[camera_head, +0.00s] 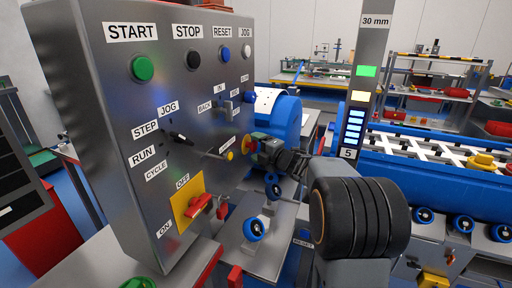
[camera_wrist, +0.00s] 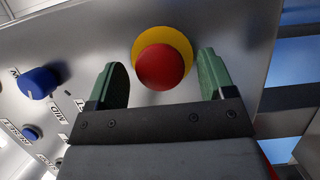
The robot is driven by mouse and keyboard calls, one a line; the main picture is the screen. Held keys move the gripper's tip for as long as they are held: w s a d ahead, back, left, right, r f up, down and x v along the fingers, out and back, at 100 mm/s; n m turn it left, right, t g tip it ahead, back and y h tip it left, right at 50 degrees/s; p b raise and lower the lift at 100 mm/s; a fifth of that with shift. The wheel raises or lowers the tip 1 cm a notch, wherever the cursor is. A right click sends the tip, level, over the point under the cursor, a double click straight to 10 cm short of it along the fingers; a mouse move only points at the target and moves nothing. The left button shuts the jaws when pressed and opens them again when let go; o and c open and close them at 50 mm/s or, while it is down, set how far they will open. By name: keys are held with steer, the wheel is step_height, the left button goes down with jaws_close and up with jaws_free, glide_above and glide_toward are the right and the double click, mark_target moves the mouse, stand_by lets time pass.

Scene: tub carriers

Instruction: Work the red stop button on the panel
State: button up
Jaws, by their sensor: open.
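The red stop button (camera_wrist: 162,68) is a round mushroom head on a yellow ring (camera_wrist: 178,37) on the grey metal panel (camera_wrist: 235,25). In the wrist view it lies between the two green fingers of my gripper (camera_wrist: 161,60), which are apart and empty. I cannot tell whether the fingertips reach past its head. In the head view the button (camera_head: 249,144) shows small at the right edge of the panel (camera_head: 95,85), partly hidden by my gripper (camera_head: 266,148), which is right in front of it.
The panel also has a green START button (camera_head: 143,68), a black STOP button (camera_head: 193,59), a blue RESET button (camera_head: 224,54), a selector lever (camera_head: 180,138) and a red rotary handle (camera_head: 199,206) on a yellow plate. A column marked 30 mm (camera_head: 374,50) stands to the right.

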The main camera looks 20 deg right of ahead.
steer(key=shift+w+a, duration=0.15)
steer(key=shift+w, duration=0.15)
steer(key=c, duration=1.3)
steer(key=shift+s+d+f+b, duration=0.15)
steer(key=shift+s+d+b, duration=0.25)
steer(key=shift+b, duration=0.1)
steer(key=o, duration=1.3)
